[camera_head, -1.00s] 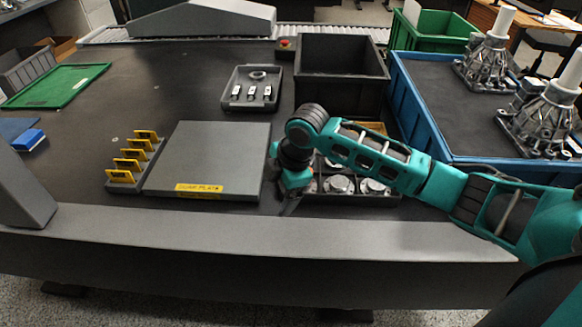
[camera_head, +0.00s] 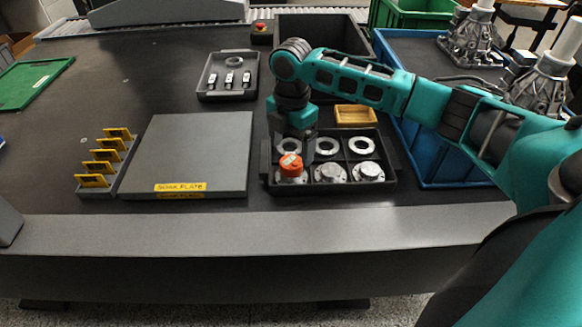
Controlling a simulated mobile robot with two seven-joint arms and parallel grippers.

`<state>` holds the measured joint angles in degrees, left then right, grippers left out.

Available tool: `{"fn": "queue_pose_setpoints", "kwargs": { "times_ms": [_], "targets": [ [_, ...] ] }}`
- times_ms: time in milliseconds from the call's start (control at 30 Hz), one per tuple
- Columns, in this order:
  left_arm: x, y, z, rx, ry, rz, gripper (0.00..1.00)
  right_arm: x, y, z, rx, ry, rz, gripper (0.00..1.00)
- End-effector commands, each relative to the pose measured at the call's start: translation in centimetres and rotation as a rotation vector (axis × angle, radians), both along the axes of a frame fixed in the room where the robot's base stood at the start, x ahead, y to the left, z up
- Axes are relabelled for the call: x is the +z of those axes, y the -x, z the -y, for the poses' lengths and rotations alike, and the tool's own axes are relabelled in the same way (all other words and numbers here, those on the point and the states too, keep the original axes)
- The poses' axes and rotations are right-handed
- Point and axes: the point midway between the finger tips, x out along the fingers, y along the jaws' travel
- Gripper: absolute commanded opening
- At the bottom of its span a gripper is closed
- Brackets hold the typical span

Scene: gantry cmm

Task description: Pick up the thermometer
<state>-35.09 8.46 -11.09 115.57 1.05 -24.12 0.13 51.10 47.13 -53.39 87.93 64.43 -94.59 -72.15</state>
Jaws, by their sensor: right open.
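An orange-red device with a pale face, which looks like the thermometer (camera_head: 291,164), sits on a round metal part in the front-left compartment of a black divided tray (camera_head: 393,165). It stands out above the tray's dividers. My right gripper (camera_head: 293,150) points down just behind it, over the left side of the tray. The gripper is open, but its fingertips are partly hidden, so I cannot tell whether they touch the device. My left gripper is not in view.
Several metal rings and flanges fill the tray. A small yellow box (camera_head: 355,115) stands behind it. Left are a grey plate (camera_head: 190,150) and a rack with yellow tags (camera_head: 105,160). A grey tray (camera_head: 228,92) lies farther back. The blue bin (camera_head: 440,172) is on the right.

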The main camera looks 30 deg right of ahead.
Motion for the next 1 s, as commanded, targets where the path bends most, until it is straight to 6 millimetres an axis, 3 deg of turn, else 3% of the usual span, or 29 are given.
{"fn": "queue_pose_setpoints", "kwargs": {
  "times_ms": [167,400,667,1000],
  "targets": [
    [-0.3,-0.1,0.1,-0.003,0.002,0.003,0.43,-1.3,-0.1,0.1,-0.001,0.000,-0.001,0.86],
    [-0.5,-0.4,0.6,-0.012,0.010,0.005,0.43,-4.9,-0.3,0.2,-0.001,0.000,-0.001,0.86],
    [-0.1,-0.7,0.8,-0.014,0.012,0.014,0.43,-5.3,-0.4,0.2,0.000,0.001,0.001,0.86],
    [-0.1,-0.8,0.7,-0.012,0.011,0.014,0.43,-5.3,-0.4,0.2,0.000,0.001,0.001,0.56]
  ]
}}
